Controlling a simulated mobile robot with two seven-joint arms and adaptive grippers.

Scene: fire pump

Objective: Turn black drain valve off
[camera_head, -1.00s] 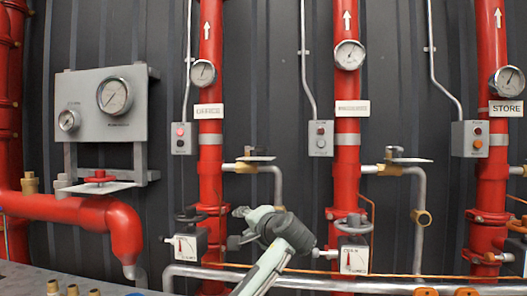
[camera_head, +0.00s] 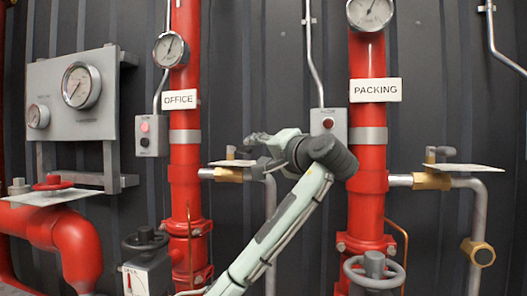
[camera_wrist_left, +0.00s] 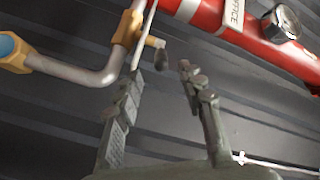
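The office drain valve has a brass body (camera_head: 230,174) on the side pipe of the red OFFICE riser, with a dark lever and a pale tag plate (camera_head: 232,162) on top. In the left wrist view, its brass body (camera_wrist_left: 128,28) is at the top and the dark lever end (camera_wrist_left: 161,58) shows just beyond the gap between my fingers. My left gripper (camera_head: 252,138) is just above and right of the valve in the head view. Its fingers (camera_wrist_left: 163,78) are spread apart with nothing between them; I cannot tell whether they touch the lever. My right gripper is out of view.
The red PACKING riser (camera_head: 368,140) stands right of the gripper, with a similar brass valve (camera_head: 432,180) beside it. A grey switch box (camera_head: 151,135) and gauge panel (camera_head: 75,95) are left. Handwheels (camera_head: 145,238) (camera_head: 374,270) sit low. Dark corrugated wall lies behind.

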